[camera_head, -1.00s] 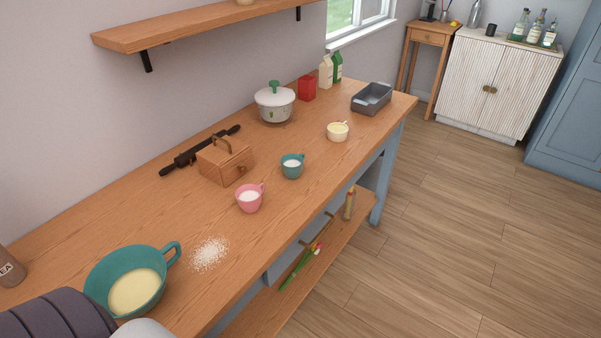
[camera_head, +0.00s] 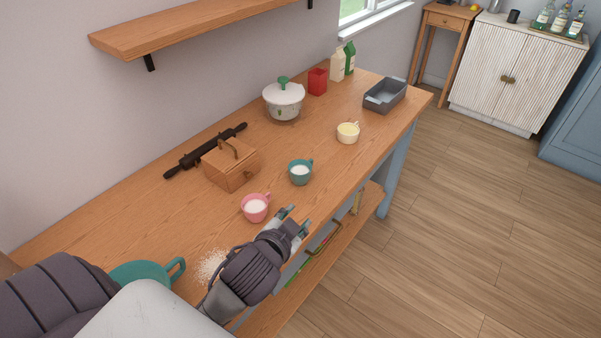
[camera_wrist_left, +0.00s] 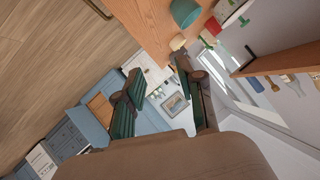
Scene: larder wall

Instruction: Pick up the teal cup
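The teal cup (camera_head: 300,173) stands upright on the wooden counter with white contents inside and its handle toward the upper right. It also shows at the top edge of the left wrist view (camera_wrist_left: 185,13), partly cut off. My left gripper (camera_head: 295,217) is above the counter's front edge, below and apart from the cup in the head view. In the left wrist view its two fingers (camera_wrist_left: 159,66) are spread with nothing between them. My right gripper is not in view.
A pink cup (camera_head: 255,207) stands close to my left gripper, left of the teal cup. A wooden box (camera_head: 230,166) is behind them. A cream cup (camera_head: 347,133), white pot (camera_head: 284,101) and grey pan (camera_head: 384,96) stand farther along the counter (camera_head: 330,165).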

